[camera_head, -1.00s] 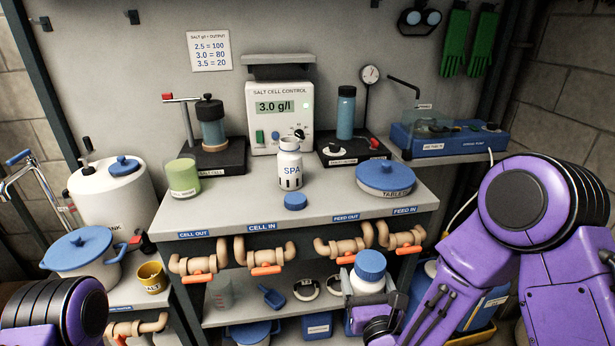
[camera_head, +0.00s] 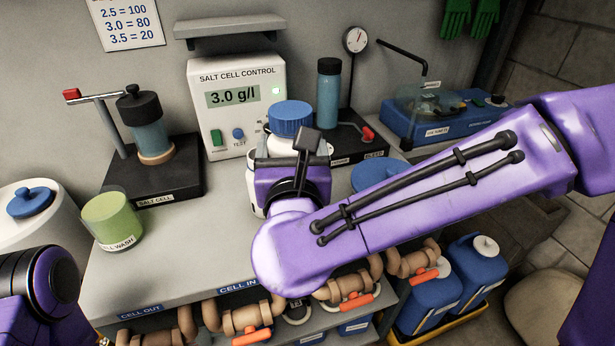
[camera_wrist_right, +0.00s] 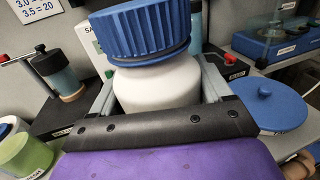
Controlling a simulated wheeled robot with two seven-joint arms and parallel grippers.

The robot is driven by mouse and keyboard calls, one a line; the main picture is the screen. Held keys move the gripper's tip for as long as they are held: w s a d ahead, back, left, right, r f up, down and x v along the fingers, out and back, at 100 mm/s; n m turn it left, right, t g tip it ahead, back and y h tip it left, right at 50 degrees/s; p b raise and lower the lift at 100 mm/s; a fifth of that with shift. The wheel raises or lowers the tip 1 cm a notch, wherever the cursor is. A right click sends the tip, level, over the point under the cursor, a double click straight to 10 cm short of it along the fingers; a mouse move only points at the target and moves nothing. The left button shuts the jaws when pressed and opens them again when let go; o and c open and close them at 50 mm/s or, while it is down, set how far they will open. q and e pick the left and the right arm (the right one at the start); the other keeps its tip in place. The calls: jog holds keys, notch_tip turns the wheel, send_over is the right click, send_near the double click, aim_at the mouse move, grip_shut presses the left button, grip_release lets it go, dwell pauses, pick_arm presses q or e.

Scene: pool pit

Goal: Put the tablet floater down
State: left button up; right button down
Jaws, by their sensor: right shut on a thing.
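I take the white bottle with a ribbed blue cap (camera_head: 290,118) to be the tablet floater; no label on it shows. My right gripper (camera_head: 292,158) is shut around its white body, which also shows in the right wrist view (camera_wrist_right: 155,82) between the two grey fingers. The bottle is upright over the bench, in front of the salt cell control box. My gripper hides its base, so I cannot tell whether it touches the bench. A white edge (camera_head: 254,190) shows behind my gripper, probably the SPA bottle. My left gripper is out of view.
The bench top (camera_head: 205,215) is clear left of my right arm. A green cell wash cup (camera_head: 112,220) and the salt cell stand (camera_head: 155,175) are at left. A blue-lidded tub (camera_head: 372,174) sits partly behind my arm. Orange-handled pipes (camera_head: 245,318) line the front.

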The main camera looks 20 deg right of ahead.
jog(key=w+d+f+p, duration=0.1)
jog(key=w+d+f, duration=0.1)
jog(key=w+f, duration=0.1)
jog(key=w+d+f+p, duration=0.1)
jog(key=w+d+f, duration=0.2)
jog(key=w+f, duration=0.1)
jog(key=w+d+f+p, duration=0.1)
jog(key=w+d+f, duration=0.1)
jog(key=w+f, duration=0.2)
jog(key=shift+w+d+f, duration=0.1)
jog(key=shift+d+f, duration=0.1)
jog(key=shift+f, duration=0.7)
jog(key=shift+f, duration=0.2)
grip_release()
